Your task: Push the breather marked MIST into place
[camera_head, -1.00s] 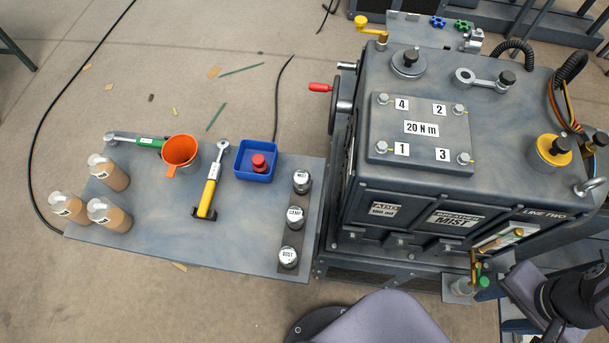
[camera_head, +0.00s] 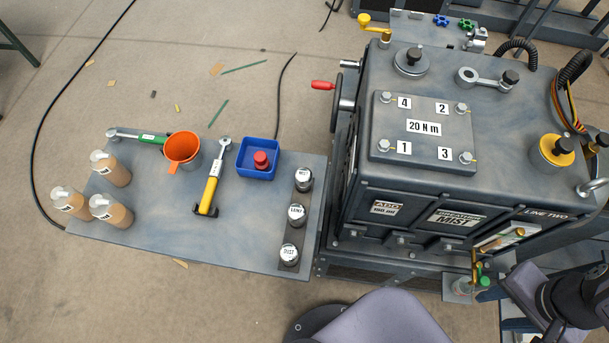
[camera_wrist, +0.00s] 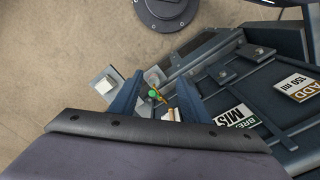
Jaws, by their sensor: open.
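The breather marked MIST (camera_head: 303,180) is a silver-topped black cap. It stands at the back of a dark strip on the right edge of the side table, in a row with two similar breathers, a middle one (camera_head: 296,215) and a front one (camera_head: 289,254) that reads DUST. The grey gearbox (camera_head: 377,180) carries a BREATHER MIST plate (camera_head: 457,218) on its front, partly seen in the wrist view (camera_wrist: 238,117). My gripper (camera_wrist: 157,102) shows in the wrist view with its fingers apart and nothing held, near the gearbox front. The head view does not show its fingertips.
The side table (camera_head: 150,235) also holds a blue tray (camera_head: 258,173) with a red cap, an orange funnel cup (camera_head: 181,148), a yellow-handled wrench (camera_head: 211,188) and several bottles. A red-handled crank (camera_head: 322,85) sticks out left of the gearbox.

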